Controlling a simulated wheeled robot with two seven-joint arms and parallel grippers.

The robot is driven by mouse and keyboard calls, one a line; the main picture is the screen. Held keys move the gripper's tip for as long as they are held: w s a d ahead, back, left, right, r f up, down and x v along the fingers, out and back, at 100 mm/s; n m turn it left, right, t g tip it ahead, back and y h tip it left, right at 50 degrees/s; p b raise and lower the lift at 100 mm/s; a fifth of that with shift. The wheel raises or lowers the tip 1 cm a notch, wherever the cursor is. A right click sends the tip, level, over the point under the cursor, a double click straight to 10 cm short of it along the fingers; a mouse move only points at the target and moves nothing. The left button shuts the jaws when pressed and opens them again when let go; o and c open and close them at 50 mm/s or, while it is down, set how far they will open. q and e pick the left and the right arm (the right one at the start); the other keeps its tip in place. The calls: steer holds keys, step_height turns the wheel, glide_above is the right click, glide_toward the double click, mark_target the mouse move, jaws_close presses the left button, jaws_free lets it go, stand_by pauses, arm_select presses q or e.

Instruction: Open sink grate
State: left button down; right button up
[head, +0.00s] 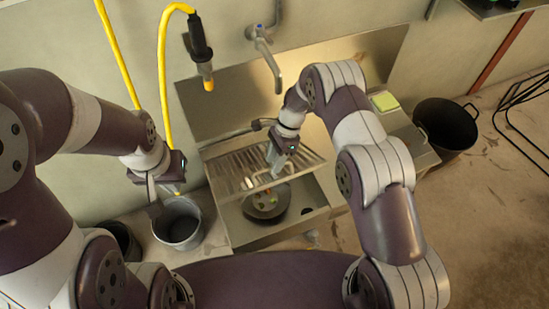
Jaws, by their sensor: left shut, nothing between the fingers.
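The sink grate (232,172) is a slatted metal panel over the back part of the sink (240,233). The front of the basin is uncovered, and a dark round pan (262,212) with small coloured bits shows in it. I cannot tell the grate's exact tilt. My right gripper (272,168) points down at the grate's front part, close to a small light handle (258,181). Its fingertips are too small to tell whether they hold it. My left gripper (153,208) is shut and empty, left of the sink, above and beside a grey bucket.
A metal bucket (178,228) stands on the floor left of the sink. A faucet (264,45) and a yellow hose (163,80) are at the wall. A green-yellow sponge (384,101) lies on the right counter. A black bin (446,125) stands further right.

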stand_by(0.3)
steer(key=p+v, duration=1.2)
steer(key=p, duration=0.3)
steer(key=shift+d+r, duration=0.15)
steer(key=shift+r, duration=0.15)
